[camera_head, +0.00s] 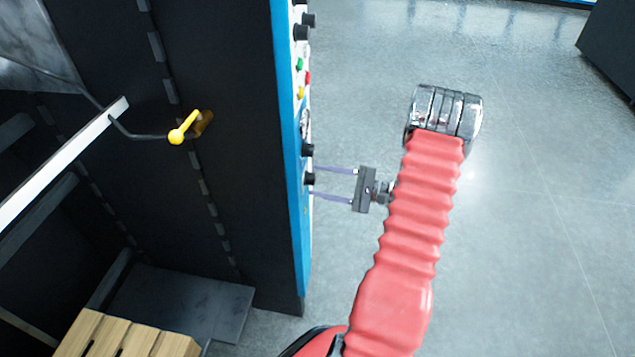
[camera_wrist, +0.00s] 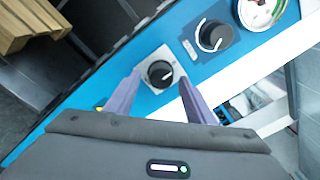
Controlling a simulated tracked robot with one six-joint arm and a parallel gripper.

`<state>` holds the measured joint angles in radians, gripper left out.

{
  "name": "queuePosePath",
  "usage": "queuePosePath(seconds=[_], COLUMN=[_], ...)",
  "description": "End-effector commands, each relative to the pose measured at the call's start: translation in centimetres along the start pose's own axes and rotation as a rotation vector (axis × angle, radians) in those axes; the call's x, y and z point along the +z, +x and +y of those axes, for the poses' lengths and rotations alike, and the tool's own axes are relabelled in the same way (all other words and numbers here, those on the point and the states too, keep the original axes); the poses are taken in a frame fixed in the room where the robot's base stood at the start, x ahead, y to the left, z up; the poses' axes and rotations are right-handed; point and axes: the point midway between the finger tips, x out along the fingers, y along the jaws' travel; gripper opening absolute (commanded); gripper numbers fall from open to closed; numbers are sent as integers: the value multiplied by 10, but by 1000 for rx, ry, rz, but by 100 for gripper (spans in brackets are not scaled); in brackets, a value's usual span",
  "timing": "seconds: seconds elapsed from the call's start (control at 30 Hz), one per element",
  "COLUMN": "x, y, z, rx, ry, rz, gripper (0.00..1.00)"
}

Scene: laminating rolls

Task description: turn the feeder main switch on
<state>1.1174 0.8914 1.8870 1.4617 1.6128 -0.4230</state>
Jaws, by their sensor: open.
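The feeder main switch appears to be the lowest black rotary knob (camera_head: 309,179) on the blue-edged control panel, in the head view. In the wrist view this knob (camera_wrist: 160,74) sits on a pale square plate on the blue panel, with a white pointer line on its face. My gripper (camera_head: 312,182) is open, its two thin fingers reaching left to the panel, one above and one below the knob. In the wrist view my gripper (camera_wrist: 160,85) has a finger on either side of the knob; I cannot tell whether they touch it.
Another black knob (camera_wrist: 212,35) and a round gauge (camera_wrist: 262,10) are beside it on the panel (camera_wrist: 185,22). Coloured buttons (camera_head: 302,78) and more knobs sit higher up. A yellow-handled lever (camera_head: 184,127) is on the dark machine side. The floor (camera_head: 545,200) to the right is clear.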

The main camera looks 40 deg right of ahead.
Motion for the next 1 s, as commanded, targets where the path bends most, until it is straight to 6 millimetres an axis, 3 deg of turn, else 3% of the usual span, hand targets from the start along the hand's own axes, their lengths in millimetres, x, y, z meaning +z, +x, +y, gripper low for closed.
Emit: queuePosePath(seconds=[0.4,1.0], x=[0,0], y=[9,9], z=[0,1], rx=[1,2], ry=[0,2], rz=[1,0], gripper=[49,8])
